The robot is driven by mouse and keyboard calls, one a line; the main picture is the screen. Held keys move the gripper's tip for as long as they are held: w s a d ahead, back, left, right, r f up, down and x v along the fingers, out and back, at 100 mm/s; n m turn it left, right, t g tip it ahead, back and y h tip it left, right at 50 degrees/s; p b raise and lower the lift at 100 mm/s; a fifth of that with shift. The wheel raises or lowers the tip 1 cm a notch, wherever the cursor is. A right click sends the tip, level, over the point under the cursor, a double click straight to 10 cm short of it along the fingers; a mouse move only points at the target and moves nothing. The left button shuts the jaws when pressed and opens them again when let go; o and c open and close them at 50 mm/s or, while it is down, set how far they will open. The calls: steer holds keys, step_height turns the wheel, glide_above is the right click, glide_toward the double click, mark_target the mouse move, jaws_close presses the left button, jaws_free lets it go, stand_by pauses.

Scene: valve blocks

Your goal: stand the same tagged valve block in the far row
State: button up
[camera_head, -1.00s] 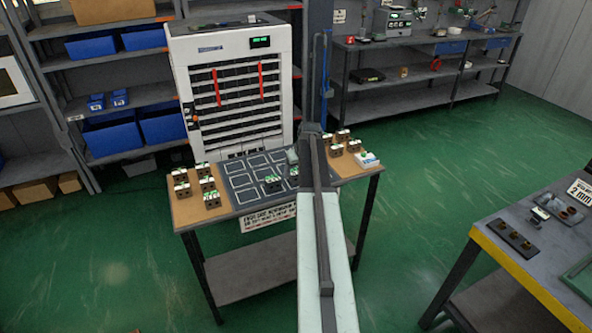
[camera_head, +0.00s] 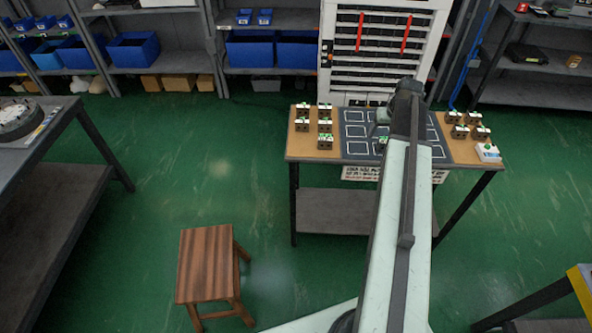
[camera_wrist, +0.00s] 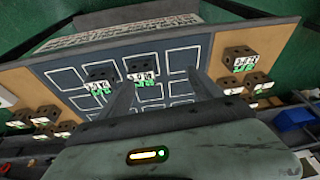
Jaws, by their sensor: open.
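The valve blocks are dark brown with white-and-green tags; I cannot tell which one the task means. Two blocks stand on the dark mat (camera_head: 357,146) with white outlined squares. In the wrist view these are one block (camera_wrist: 102,72) and another block (camera_wrist: 142,67), side by side near the mat's sign-side edge. In the head view one mat block (camera_head: 382,142) shows only partly beside my arm. In the head view the gripper (camera_head: 384,116) is largely hidden by my arm.
Several blocks (camera_head: 325,126) stand on the table's left wooden part and several (camera_head: 460,131) on its right, near a small white box (camera_head: 488,152). A white cabinet (camera_head: 385,50) stands behind. A wooden stool (camera_head: 207,265) and open green floor lie in front.

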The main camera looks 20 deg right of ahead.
steer(key=s+a+n+g, duration=0.1)
steer(key=s+a, duration=0.3)
steer(key=a, duration=1.6)
steer(key=s+a+f+n+g, duration=0.1)
steer(key=s+a+n+g, duration=0.1)
steer(key=a, duration=1.8)
steer(key=shift+s+y, duration=0.3)
steer(key=shift+s, duration=0.55)
